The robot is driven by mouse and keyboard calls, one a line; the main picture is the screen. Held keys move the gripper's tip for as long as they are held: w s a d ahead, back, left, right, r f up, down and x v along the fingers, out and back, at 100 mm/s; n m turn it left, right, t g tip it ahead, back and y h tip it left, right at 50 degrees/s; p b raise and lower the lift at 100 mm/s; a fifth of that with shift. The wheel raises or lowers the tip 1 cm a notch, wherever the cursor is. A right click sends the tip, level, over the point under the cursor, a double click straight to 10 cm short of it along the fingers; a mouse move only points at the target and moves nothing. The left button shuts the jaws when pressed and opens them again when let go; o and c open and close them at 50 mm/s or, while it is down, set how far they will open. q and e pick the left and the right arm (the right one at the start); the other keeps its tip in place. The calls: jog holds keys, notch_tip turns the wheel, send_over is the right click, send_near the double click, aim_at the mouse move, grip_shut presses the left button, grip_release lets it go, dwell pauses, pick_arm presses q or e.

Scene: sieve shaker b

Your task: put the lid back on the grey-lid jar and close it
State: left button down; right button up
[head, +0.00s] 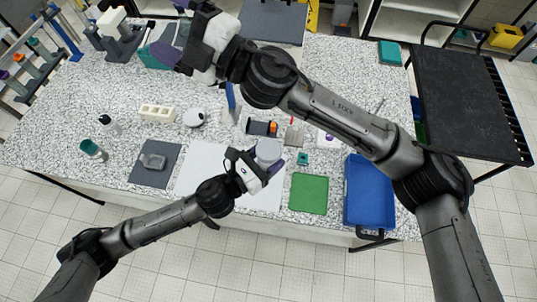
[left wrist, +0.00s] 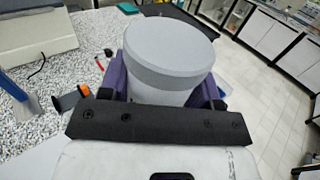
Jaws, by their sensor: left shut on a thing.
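The jar shows in the left wrist view as a pale grey-white body (left wrist: 160,95) topped by a wide, darker grey lid (left wrist: 165,42). The lid looks level and centred; I cannot tell whether it is fastened. In the head view the grey jar (head: 268,150) is over the white mat near the front of the table. My left gripper (head: 262,164) is shut on the jar, its purple fingers on either side of the body below the lid. My right gripper (head: 172,48) is at the back left, away from the jar; its finger opening is unclear.
A green mat (head: 309,194) and blue tray (head: 369,195) lie to the right. A dark mat with a grey item (head: 153,160), a teal-topped bottle (head: 93,150) and a cream block (head: 157,112) are left. A black-orange item (head: 262,128) is just behind the jar.

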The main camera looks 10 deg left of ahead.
jog(key=s+f+n+g+h, duration=0.3)
jog(key=s+n+g, duration=0.5)
jog(key=n, duration=0.8)
jog(key=n+t+h, duration=0.3)
jog(key=n+h, duration=1.5)
jog(key=n, duration=0.4)
send_over(269, 149)
jog(key=f, duration=1.7)
jog(key=shift+s+a+f, duration=0.15)
jog(key=shift+s+a, duration=0.1)
jog(key=shift+a, duration=0.15)
jog(key=shift+w+d+h, duration=0.25)
jog(key=shift+d+h, duration=0.15)
jog(key=shift+f, duration=0.15)
jog(key=shift+f, duration=3.9)
jog(key=shift+c, duration=0.5)
